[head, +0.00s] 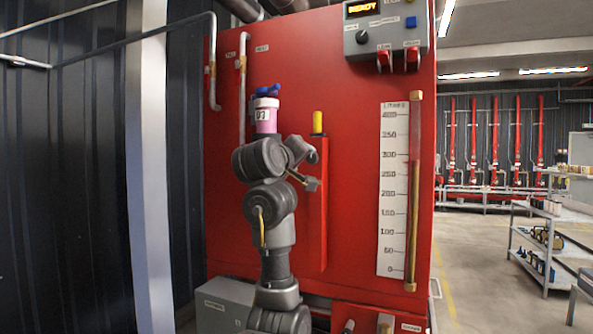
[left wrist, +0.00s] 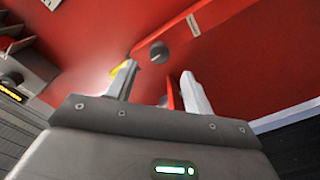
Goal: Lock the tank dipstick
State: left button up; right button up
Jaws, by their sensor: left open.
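The dipstick's yellow handle (head: 318,122) stands upright at the top of a narrow red housing (head: 317,225) on the front of the red tank (head: 350,60). In the left wrist view part of a yellow piece (left wrist: 118,69) shows behind one finger. A dark round knob (left wrist: 158,52) with a light mark sits on the red surface beyond the fingertips. My left gripper (head: 313,170) is beside the housing, below the yellow handle, partly hidden by its own arm. Its fingers are apart with nothing held between them (left wrist: 158,77). My right gripper is not in view.
A control box (head: 390,30) with red switches is at the tank's upper right. A level gauge (head: 412,190) and white scale (head: 392,190) stand right of the housing. A pink, white and blue fitting (head: 266,115) is left of the handle. A metal post (head: 150,170) stands left.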

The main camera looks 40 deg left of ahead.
pick_arm(q)
jog(key=shift+v, duration=1.2)
jog(key=shift+w+f, duration=0.1)
